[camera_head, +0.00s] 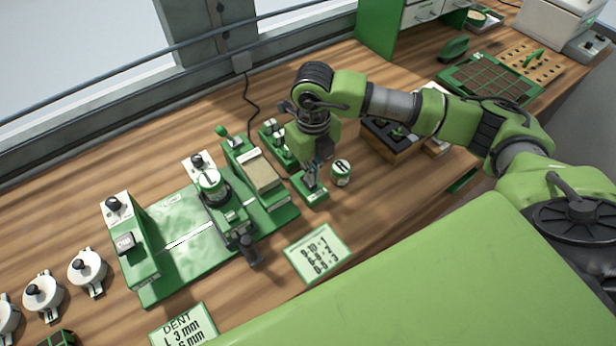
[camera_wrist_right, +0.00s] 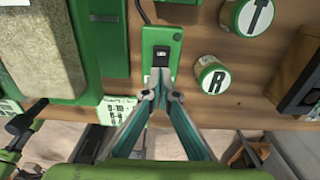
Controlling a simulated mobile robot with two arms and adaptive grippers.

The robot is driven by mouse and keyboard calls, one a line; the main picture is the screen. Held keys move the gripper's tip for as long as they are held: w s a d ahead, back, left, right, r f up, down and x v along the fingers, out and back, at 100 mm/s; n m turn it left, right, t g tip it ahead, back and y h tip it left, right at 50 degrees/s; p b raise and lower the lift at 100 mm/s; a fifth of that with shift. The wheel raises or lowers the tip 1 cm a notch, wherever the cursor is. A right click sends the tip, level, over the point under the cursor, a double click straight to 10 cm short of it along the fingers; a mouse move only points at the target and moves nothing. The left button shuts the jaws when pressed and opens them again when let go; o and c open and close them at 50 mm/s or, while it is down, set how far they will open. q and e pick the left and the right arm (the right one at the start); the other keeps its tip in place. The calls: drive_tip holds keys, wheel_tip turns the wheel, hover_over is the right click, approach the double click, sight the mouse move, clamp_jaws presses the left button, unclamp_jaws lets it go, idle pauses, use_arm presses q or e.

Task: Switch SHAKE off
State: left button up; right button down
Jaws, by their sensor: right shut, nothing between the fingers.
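A small green box (camera_wrist_right: 160,38) with a black rocker switch (camera_wrist_right: 161,57) lies just beyond my right fingertips in the right wrist view. In the head view the green box (camera_head: 312,196) sits under my right gripper (camera_head: 313,172). My right gripper (camera_wrist_right: 160,96) is shut and empty, its tips pointing at the switch end of the box. Whether the tips touch the box I cannot tell. No SHAKE lettering is readable, and the rocker's position is too small to tell. My left gripper is not in view.
A number card (camera_head: 318,252) lies in front. White round pots (camera_head: 87,268) stand at far left.

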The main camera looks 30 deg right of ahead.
drive_tip(key=shift+r+p, duration=1.2)
drive_tip(key=shift+r, duration=1.35)
drive_tip(key=shift+s, duration=0.1)
